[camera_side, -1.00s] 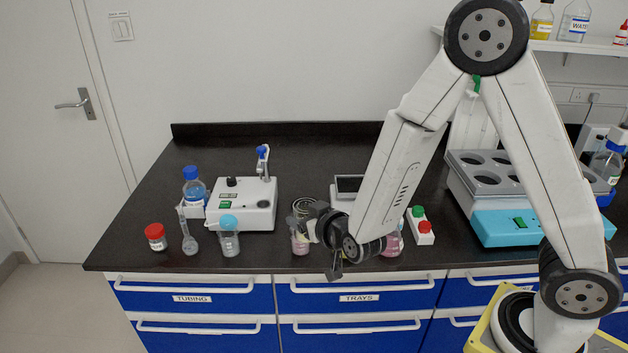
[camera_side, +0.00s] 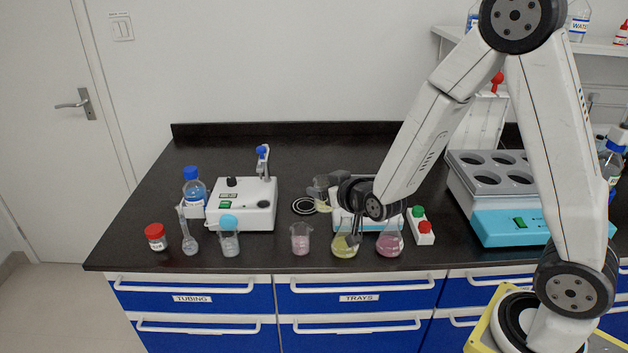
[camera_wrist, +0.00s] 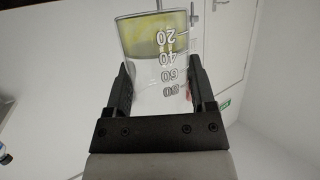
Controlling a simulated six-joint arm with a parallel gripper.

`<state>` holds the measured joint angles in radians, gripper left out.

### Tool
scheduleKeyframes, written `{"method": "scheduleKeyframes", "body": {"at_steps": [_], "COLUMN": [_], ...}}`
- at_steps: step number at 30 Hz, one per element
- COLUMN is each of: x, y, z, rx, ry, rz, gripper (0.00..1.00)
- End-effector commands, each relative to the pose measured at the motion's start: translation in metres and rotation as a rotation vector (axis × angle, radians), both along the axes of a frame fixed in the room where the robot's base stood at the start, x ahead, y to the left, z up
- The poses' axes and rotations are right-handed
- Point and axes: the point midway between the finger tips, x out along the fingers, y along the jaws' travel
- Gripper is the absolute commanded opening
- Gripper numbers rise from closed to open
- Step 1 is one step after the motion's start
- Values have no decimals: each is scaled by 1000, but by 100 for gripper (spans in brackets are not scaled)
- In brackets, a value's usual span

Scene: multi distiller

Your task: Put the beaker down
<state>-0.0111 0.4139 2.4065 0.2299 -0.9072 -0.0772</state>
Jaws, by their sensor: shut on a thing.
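A clear beaker (camera_side: 322,196) with pale yellow liquid at its bottom is held between my gripper's fingers (camera_side: 332,194). In the wrist view the beaker (camera_wrist: 160,60) has white marks from 20 to 80, and the gripper's two black fingers (camera_wrist: 158,85) close on its sides. The beaker looks about upright in the side view. I cannot tell whether its base touches the bench. It is just right of a dark round ring (camera_side: 303,206) on the bench.
A pink-liquid beaker (camera_side: 300,240), a yellow flask (camera_side: 345,247) and a pink flask (camera_side: 390,243) stand along the front of the black bench (camera_side: 270,160). A white device (camera_side: 375,222) is partly behind my wrist. A stirrer-like white box (camera_side: 240,210) stands left. Bench behind the ring is clear.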

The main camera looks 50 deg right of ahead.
Motion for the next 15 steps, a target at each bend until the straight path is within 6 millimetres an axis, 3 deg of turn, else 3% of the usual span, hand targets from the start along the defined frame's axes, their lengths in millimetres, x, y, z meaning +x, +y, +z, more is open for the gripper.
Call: {"method": "scheduleKeyframes", "body": {"at_steps": [15], "x": [-18], "y": [-99], "z": [30], "rx": [-1], "ry": [-1], "rz": [-1], "gripper": [10]}}
